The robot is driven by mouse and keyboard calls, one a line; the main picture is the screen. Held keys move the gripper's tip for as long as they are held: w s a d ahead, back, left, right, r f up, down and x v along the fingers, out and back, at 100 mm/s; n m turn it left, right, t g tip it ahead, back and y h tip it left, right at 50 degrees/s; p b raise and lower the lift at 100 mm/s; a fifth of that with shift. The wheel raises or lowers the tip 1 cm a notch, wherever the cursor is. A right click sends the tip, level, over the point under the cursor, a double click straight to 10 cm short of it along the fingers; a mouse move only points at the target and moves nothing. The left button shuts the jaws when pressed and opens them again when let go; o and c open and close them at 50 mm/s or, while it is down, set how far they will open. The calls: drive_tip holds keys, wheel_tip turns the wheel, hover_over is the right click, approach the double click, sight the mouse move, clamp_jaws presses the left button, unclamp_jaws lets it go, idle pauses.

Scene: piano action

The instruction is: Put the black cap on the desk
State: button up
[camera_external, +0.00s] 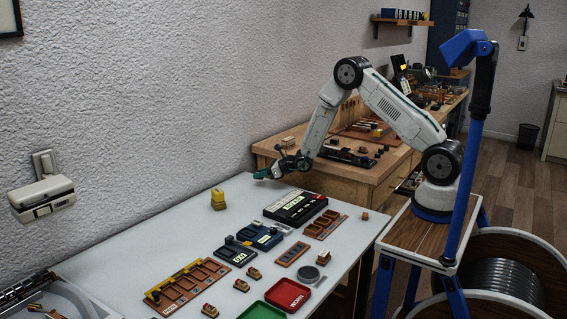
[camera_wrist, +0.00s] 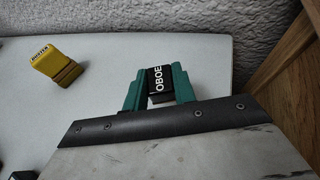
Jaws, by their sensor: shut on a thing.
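My gripper (camera_external: 270,172) is at the far end of the white desk (camera_external: 150,240), by the wall, and appears a little above the desk top. In the wrist view its green fingers (camera_wrist: 158,82) are shut on a black cap (camera_wrist: 158,76) with white letters reading OBOE. The cap is between the two fingers, its lettered face towards the camera. In the external view the cap is too small and dark to tell apart from the gripper. The desk top shows in the wrist view (camera_wrist: 100,90) around and left of the gripper.
A yellow block (camera_external: 218,200) stands on the desk left of my gripper and shows in the wrist view (camera_wrist: 57,63). A black box (camera_external: 295,207), trays and small blocks fill the desk's middle and right. A wooden bench (camera_external: 350,170) adjoins behind.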

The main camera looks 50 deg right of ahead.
sight(259, 186)
drive_tip(key=shift+w+f, duration=0.1)
drive_tip(key=shift+w, duration=0.6)
wheel_tip(259, 186, down, 4)
drive_tip(key=shift+r, duration=0.2)
drive_tip(key=o, duration=0.9)
drive_tip(key=shift+o, duration=0.2)
